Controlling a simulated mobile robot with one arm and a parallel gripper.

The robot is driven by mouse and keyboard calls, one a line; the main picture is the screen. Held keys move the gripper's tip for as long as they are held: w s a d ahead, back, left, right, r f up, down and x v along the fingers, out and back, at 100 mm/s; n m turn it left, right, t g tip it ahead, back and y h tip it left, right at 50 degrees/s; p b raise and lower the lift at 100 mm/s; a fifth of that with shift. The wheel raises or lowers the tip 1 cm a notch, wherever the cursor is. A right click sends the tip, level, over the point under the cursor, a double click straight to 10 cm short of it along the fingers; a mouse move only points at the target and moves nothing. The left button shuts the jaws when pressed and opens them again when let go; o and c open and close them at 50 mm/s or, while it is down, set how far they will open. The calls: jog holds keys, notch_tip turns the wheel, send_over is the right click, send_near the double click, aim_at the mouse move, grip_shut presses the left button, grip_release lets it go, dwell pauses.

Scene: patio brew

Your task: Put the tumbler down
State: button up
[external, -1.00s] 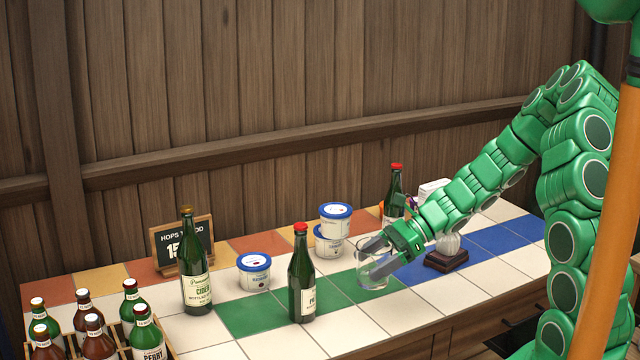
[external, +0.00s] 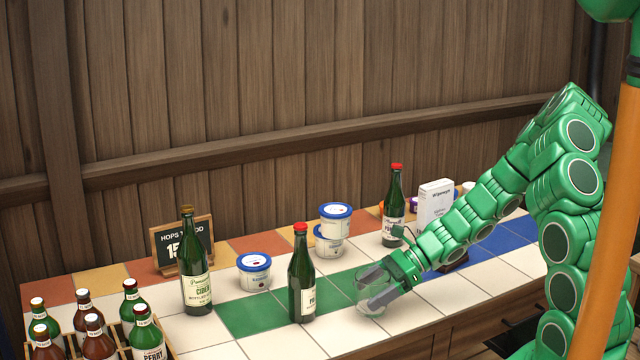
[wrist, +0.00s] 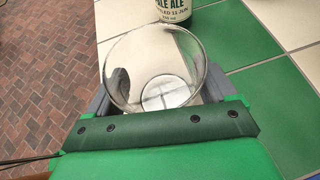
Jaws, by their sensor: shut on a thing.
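The tumbler (external: 370,303) is clear glass and upright at the front part of the tiled counter (external: 420,310), right of the red-capped green bottle. My gripper (external: 378,285) is shut on it, with one grey finger on each side. In the wrist view I look down into the empty tumbler (wrist: 160,65) between the fingers, over pale tiles near the counter's front edge. Its base looks at or very close to the counter; I cannot tell for certain that it touches.
A pale ale bottle (external: 302,275) stands just left of the tumbler, and a cider bottle (external: 196,270) further left. White tubs (external: 254,272), another red-capped bottle (external: 393,210) and a white box (external: 434,205) stand behind. A bottle crate (external: 172,350) is at front left. White tiles right of the tumbler are clear.

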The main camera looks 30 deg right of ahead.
jog(key=shift+f, duration=0.35)
jog(key=o, duration=1.1)
jog(key=shift+f, duration=0.1)
jog(key=shift+c, duration=0.2)
jog(key=v, duration=1.2)
